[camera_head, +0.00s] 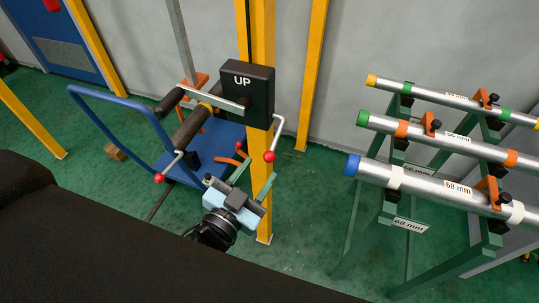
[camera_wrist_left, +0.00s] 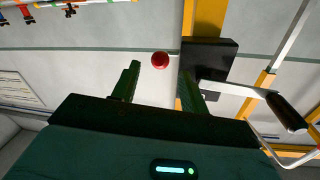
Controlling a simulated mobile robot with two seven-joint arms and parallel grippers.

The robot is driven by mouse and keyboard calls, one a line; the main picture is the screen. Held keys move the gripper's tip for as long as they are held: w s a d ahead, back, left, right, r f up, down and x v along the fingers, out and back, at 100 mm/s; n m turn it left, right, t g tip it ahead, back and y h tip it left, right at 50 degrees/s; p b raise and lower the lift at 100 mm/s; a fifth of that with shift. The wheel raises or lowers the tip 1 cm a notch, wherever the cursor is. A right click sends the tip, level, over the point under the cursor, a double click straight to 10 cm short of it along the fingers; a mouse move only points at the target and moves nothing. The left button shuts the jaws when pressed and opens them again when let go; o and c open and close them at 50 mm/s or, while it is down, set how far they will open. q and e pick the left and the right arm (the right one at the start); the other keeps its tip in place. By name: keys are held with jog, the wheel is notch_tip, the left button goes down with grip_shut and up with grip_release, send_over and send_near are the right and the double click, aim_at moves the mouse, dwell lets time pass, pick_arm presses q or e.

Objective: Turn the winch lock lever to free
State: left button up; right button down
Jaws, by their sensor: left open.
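The winch is a black box marked UP (camera_head: 247,90) on a yellow post. A bent grey lever (camera_head: 278,128) hangs at its right side and ends in a red ball (camera_head: 269,156). My left gripper (camera_head: 254,178) is open, just below that ball in the head view, its fingers pointing up. In the left wrist view a red ball (camera_wrist_left: 160,60) appears between the tips of the two green fingers, with no visible contact. My right gripper is not in view.
A crank with a black handle (camera_head: 171,101) sticks out left of the winch box. Another red-ball lever (camera_head: 159,178) is lower left, near a blue cart (camera_head: 105,92). Metal pipes (camera_head: 430,185) lie on a green rack at right. Green floor is bare between post and rack.

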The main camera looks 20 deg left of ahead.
aim_at(266, 161)
pick_arm(q)
jog(key=w, duration=0.3)
jog(key=w+d+p, duration=0.1)
jog(key=w, duration=0.1)
jog(key=shift+w, duration=0.3)
grip_shut()
